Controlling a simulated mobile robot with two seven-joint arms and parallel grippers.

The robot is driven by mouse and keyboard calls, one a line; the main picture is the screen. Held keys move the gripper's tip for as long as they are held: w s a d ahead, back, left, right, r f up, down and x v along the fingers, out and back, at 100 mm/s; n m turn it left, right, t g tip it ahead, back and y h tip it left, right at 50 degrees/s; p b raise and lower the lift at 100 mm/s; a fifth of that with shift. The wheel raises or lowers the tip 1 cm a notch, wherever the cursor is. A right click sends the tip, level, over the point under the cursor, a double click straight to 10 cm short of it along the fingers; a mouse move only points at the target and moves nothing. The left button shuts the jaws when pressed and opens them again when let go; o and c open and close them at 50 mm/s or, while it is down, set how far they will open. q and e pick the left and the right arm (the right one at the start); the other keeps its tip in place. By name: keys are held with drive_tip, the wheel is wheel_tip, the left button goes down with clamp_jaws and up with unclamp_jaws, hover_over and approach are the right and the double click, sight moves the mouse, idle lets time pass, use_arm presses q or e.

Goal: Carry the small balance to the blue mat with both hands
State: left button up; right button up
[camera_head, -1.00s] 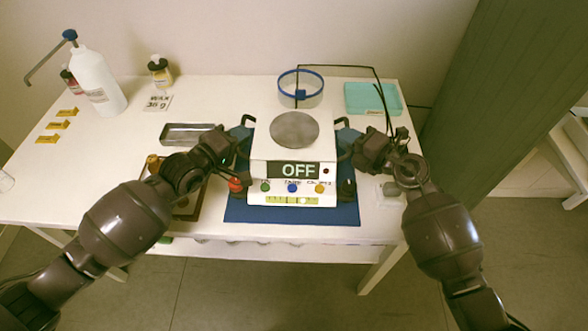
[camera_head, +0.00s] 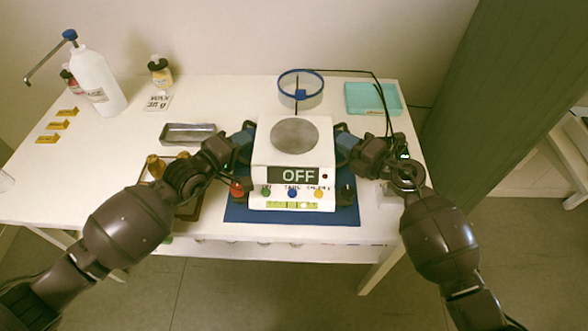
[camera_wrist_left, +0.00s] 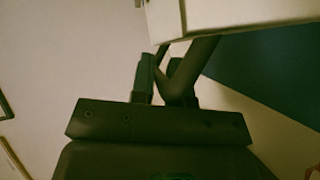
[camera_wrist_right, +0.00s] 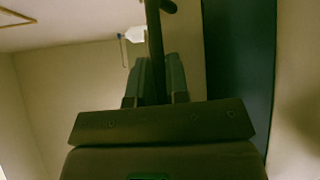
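The white small balance (camera_head: 314,152), with a round grey pan and an OFF display, is over the blue mat (camera_head: 290,216). I cannot tell whether its underside touches the mat. My left gripper (camera_head: 243,138) is at its left side; in the left wrist view the fingers (camera_wrist_left: 160,78) close around a dark handle bar (camera_wrist_left: 199,62). My right gripper (camera_head: 346,143) is at its right side; in the right wrist view the fingers (camera_wrist_right: 155,80) close around an upright dark bar (camera_wrist_right: 155,35). The fingers hide the handles in the head view.
A wooden tray with brass weights (camera_head: 154,167) is close to my left wrist. A metal tray (camera_head: 188,134) lies behind it. A blue-rimmed clear dish (camera_head: 301,90) and a teal tray (camera_head: 372,98) are at the back. A white pump bottle (camera_head: 96,80) stands back left.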

use_arm(q)
drive_tip(key=o, duration=0.4)
drive_tip(key=shift+r, duration=0.15)
use_arm(e)
drive_tip(key=o, duration=0.4)
drive_tip(key=shift+r, duration=0.15)
use_arm(q)
drive_tip(key=o, duration=0.8)
drive_tip(key=shift+s+a, duration=0.1)
drive_tip(key=v, duration=1.1)
drive_tip(key=shift+s+a, duration=0.15)
drive_tip(key=shift+s, duration=0.15)
use_arm(e)
drive_tip(key=shift+o, duration=0.3)
drive_tip(key=o, duration=0.8)
